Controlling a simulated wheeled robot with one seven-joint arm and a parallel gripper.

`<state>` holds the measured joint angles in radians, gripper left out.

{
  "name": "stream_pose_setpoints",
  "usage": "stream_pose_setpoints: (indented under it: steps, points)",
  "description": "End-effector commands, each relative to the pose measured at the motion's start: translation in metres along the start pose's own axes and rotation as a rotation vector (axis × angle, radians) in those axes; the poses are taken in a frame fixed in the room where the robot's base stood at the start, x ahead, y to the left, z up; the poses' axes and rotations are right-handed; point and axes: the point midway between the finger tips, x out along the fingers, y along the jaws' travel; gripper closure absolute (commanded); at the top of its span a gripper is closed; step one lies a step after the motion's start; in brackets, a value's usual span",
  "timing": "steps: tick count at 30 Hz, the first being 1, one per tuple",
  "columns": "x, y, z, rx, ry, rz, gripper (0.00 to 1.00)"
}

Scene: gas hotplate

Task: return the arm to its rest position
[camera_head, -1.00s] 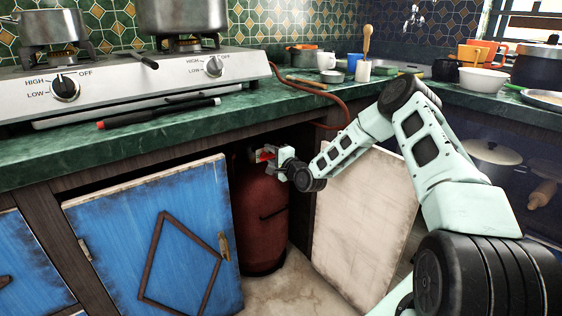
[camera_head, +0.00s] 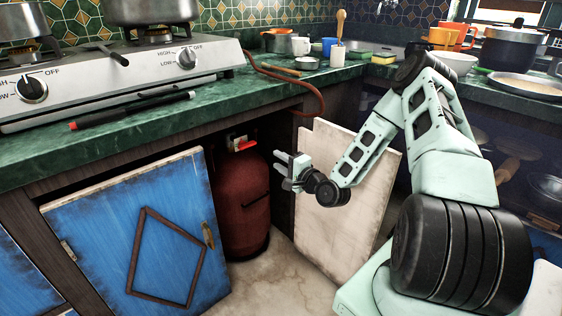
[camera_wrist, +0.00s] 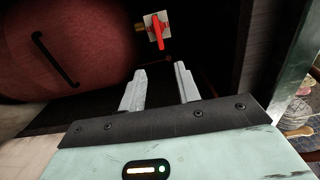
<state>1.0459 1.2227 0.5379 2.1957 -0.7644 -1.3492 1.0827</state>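My gripper (camera_head: 283,169) is in front of the open cabinet, to the right of the red gas cylinder (camera_head: 240,200) and apart from it. In the wrist view my gripper (camera_wrist: 158,72) has its two fingers spread with nothing between them. The red valve handle (camera_head: 242,144) sits on top of the cylinder; it also shows beyond the fingertips in the wrist view (camera_wrist: 158,32). My arm is bent, with its elbow raised near the counter's edge.
A blue cabinet door (camera_head: 140,235) stands open at left and a pale door panel (camera_head: 345,200) is close behind my gripper. The green counter (camera_head: 200,108) holds a gas hotplate (camera_head: 120,80). A red hose (camera_head: 300,82) hangs over its edge. The floor in front is clear.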

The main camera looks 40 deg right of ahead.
Motion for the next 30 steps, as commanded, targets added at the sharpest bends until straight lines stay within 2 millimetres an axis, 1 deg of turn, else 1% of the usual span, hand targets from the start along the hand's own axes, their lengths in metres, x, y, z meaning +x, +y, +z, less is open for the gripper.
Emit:
stream_pose_setpoints:
  steps: [16, 17, 19, 20, 23, 24, 25, 26, 27, 28, 29, 30]
  points:
    - [-0.001, 0.0, 0.0, 0.0, 0.0, 0.0, 0.67]
    - [0.0, 0.0, 0.002, -0.004, -0.005, 0.003, 0.67]
    - [0.005, -0.002, 0.012, -0.035, -0.035, 0.029, 0.67]
    - [0.008, -0.002, 0.02, -0.058, -0.057, 0.05, 0.67]
    - [0.019, -0.004, 0.061, -0.186, -0.171, 0.156, 0.67]
    - [0.023, -0.005, 0.083, -0.258, -0.231, 0.211, 0.67]
    - [0.024, -0.006, 0.1, -0.315, -0.28, 0.254, 0.67]
    - [0.023, -0.007, 0.118, -0.377, -0.331, 0.296, 0.67]
    - [0.021, -0.008, 0.14, -0.46, -0.397, 0.351, 0.67]
    - [0.018, -0.01, 0.157, -0.521, -0.446, 0.389, 0.67]
    - [0.014, -0.012, 0.172, -0.582, -0.494, 0.425, 0.67]
    - [0.006, -0.014, 0.192, -0.662, -0.557, 0.472, 0.67]
